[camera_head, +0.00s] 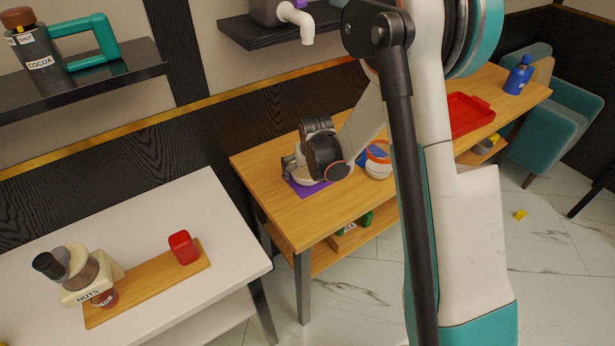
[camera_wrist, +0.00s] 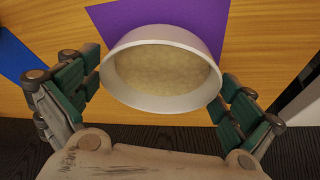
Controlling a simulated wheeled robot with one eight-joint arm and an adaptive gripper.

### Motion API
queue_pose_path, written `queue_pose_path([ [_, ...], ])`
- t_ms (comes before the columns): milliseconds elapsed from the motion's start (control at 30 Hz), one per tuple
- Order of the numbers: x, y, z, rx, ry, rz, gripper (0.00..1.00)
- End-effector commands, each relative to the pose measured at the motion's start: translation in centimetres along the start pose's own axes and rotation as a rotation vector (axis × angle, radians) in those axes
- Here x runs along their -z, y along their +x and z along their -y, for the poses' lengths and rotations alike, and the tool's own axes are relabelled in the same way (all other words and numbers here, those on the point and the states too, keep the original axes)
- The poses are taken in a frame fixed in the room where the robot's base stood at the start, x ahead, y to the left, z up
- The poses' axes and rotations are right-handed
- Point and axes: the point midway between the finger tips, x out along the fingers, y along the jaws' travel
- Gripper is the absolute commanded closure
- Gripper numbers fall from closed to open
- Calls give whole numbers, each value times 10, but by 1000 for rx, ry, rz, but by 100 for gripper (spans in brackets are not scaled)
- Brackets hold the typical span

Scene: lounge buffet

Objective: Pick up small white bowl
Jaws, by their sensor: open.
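The small white bowl (camera_wrist: 160,100) shows large in the wrist view, with a pale beige content or inner surface. It sits over a purple mat (camera_wrist: 208,22) on a wooden table. In the wrist view my gripper (camera_wrist: 162,95) is open, with one green-padded finger at each side of the bowl. I cannot tell whether the fingers touch it. In the head view my gripper is partly hidden by my wrist, and only a bit of the white bowl (camera_head: 306,178) shows above the purple mat (camera_head: 309,188).
A white and blue container (camera_head: 377,163) stands right of my wrist on the wooden table (camera_head: 285,215). A red tray (camera_head: 470,115) and a blue bottle (camera_head: 519,75) are farther right. A blue mat (camera_wrist: 18,62) lies left in the wrist view. A white table (camera_head: 180,290) stands at left.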

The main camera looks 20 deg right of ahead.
Motion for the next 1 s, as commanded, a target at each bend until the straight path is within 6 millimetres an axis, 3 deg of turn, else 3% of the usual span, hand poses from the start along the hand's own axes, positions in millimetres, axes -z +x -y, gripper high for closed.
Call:
queue_pose_path([
  [33,0,0,0,0,0,0,0],
  [200,0,-1,0,0,0,0,39],
  [267,0,-1,0,0,0,0,49],
  [733,3,-8,0,0,0,0,50],
  [1000,21,-47,0,0,0,0,50],
])
